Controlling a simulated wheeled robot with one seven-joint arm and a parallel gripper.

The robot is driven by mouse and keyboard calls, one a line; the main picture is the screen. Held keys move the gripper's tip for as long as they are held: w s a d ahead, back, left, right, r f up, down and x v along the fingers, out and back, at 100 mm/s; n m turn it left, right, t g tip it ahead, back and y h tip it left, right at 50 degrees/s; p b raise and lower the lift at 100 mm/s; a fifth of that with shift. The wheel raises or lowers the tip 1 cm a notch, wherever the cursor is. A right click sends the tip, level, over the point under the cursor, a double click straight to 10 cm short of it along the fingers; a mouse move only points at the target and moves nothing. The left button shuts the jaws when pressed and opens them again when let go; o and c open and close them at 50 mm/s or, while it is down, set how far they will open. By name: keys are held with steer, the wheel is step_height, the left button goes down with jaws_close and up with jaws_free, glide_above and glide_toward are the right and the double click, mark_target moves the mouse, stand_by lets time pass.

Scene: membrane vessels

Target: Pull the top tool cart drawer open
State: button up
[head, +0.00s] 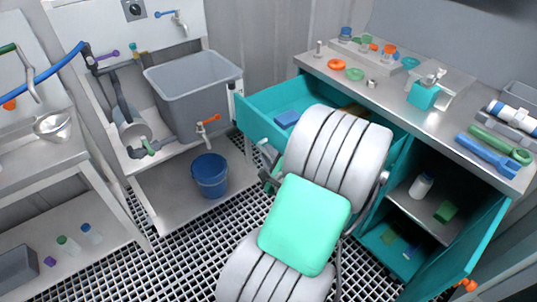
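The teal tool cart (407,165) stands at the right under a grey metal worktop. Its top drawer (262,101) is pulled out to the left, with its inside showing. A blue block (287,119) lies in the drawer, and a brown item (352,109) is partly hidden behind my arm. My gripper (268,158) is low at the near side of the drawer front, mostly hidden by my own arm links. I cannot tell whether its fingers touch the drawer or its handle, or how far apart they are.
The cart's lower door (462,255) stands open, showing shelves with a white bottle (421,186). Rings and tools lie on the worktop (395,95). A grey tub (192,95) and blue bucket (210,175) are left of the drawer. Grated floor lies below.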

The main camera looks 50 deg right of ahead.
steer(key=v, duration=0.7)
steer(key=shift+s+a+p, duration=0.2)
steer(key=shift+s+p, duration=0.1)
steer(key=shift+s, duration=0.05)
steer(key=shift+r, duration=0.15)
